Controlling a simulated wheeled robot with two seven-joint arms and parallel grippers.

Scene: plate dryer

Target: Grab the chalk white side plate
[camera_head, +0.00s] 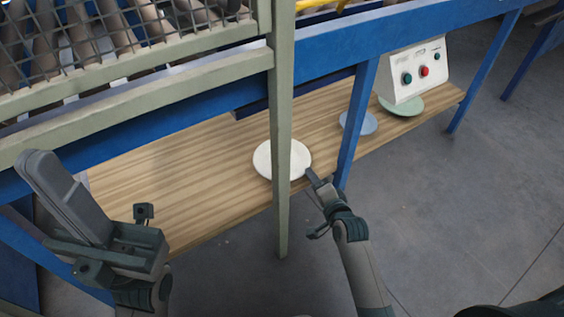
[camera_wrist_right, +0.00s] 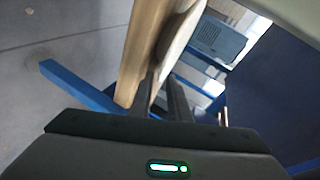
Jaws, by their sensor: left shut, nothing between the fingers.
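The chalk white side plate (camera_head: 265,160) lies on the wooden shelf (camera_head: 165,190), partly hidden behind a pale green post. My right gripper (camera_head: 311,174) is at the plate's right front edge. In the right wrist view the plate (camera_wrist_right: 181,40) shows as a pale edge beside the wooden board, running down between the two fingers (camera_wrist_right: 162,82). The fingers stand a little apart around the rim; whether they press on it cannot be told. My left gripper (camera_head: 42,162) is shut and empty, raised at the left in front of the shelf.
The pale green post (camera_head: 281,110) and a blue leg (camera_head: 357,120) stand in front of the shelf. A bluish plate (camera_head: 358,123) and a green plate (camera_head: 403,106) lie further right, the latter by a control box (camera_head: 414,72). The shelf's left part is bare.

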